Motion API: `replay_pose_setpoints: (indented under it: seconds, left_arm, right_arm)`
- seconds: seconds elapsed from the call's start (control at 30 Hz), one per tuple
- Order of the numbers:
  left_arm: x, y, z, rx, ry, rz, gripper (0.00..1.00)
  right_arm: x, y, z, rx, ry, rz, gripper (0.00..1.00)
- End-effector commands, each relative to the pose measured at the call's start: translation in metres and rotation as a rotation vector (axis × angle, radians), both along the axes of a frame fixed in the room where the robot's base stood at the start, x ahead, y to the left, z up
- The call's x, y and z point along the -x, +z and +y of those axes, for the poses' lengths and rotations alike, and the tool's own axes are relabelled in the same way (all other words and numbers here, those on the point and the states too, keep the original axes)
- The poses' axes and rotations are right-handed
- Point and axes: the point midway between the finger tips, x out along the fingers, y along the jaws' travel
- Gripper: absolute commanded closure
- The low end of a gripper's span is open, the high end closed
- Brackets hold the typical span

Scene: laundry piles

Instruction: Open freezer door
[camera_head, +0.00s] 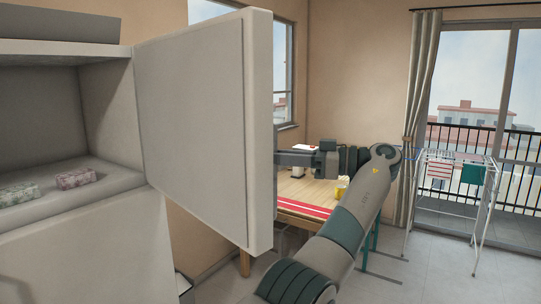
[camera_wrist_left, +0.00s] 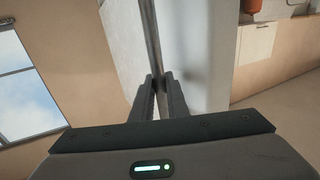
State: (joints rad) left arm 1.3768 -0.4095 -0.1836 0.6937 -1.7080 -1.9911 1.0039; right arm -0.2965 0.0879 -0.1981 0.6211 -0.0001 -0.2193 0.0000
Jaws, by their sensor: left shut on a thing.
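The white freezer door (camera_head: 192,115) stands wide open in the head view, with its inner face toward me. The freezer compartment (camera_head: 40,115) at the left is exposed, with a pink patterned packet (camera_head: 76,178) and a paler packet (camera_head: 18,193) on its floor. My left gripper (camera_head: 280,158) reaches the outer side of the door from the right; its fingertips are partly hidden by the door edge. In the left wrist view my left gripper (camera_wrist_left: 160,84) is shut on the thin metal door handle (camera_wrist_left: 152,40). My right gripper is not in view.
A wooden table (camera_head: 308,190) with a red-striped cloth stands behind my arm. A drying rack (camera_head: 455,175) with a few cloths is at the right by the balcony door. The tiled floor (camera_head: 430,275) at the lower right is clear.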

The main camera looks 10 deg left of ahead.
Motion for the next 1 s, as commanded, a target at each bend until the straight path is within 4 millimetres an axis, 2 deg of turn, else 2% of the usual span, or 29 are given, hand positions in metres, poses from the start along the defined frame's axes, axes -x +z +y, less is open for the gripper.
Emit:
replay_pose_setpoints:
  seconds: [0.2, 0.37, 0.4, 0.43, 0.47, 1.0]
  left_arm:
    - [0.000, -0.001, 0.001, 0.003, 0.002, 0.000, 1.00]
    - [0.000, -0.001, 0.001, 0.003, 0.002, 0.000, 1.00]
    - [0.000, 0.000, 0.001, 0.003, 0.002, 0.000, 0.77]
    - [0.000, 0.000, 0.001, 0.003, 0.002, 0.000, 0.69]
    - [0.000, 0.000, 0.001, 0.003, 0.002, 0.000, 0.68]
    - [0.000, -0.001, 0.000, 0.002, 0.001, 0.001, 0.68]
  right_arm:
    - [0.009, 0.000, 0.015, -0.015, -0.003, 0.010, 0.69]
    - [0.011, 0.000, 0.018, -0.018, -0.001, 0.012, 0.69]
    - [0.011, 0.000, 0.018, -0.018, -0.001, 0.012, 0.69]
    - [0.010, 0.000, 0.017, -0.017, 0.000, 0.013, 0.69]
    - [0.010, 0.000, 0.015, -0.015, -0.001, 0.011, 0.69]
    - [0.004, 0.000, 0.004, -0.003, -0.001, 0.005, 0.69]
